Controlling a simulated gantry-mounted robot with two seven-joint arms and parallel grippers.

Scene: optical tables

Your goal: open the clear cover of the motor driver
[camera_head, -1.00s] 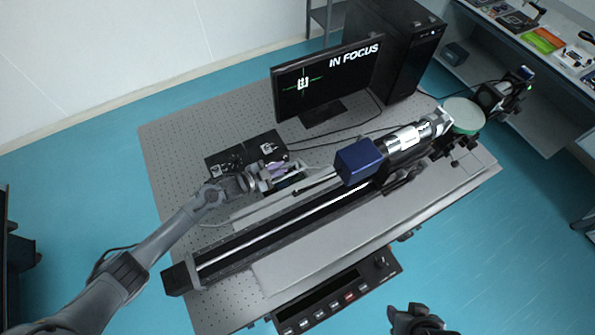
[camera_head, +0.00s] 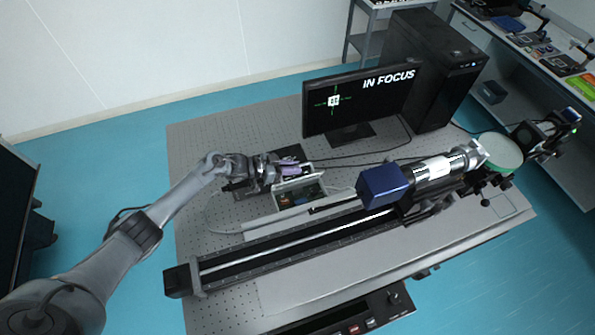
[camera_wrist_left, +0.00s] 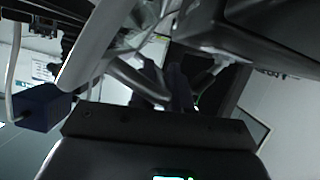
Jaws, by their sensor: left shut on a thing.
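The motor driver (camera_head: 303,193) is a small pale-framed box with dark and coloured parts inside, on the optical table left of the monitor. My left gripper (camera_head: 274,169) is at its back left edge, shut on what looks like the edge of the clear cover (camera_head: 291,168), a faint purplish panel at the box's back. The cover looks raised, and the inside of the box shows. My gripper and wrist hide part of the cover. In the left wrist view the dark fingers (camera_wrist_left: 172,88) are close together; the cover cannot be made out there. My right gripper is out of view.
A long black rail (camera_head: 300,238) runs in front of the driver, with a blue block (camera_head: 385,186) and silver lens barrel above it. The monitor (camera_head: 360,97) reads IN FOCUS. A black panel (camera_head: 285,152) lies behind my gripper. The table's left part is clear.

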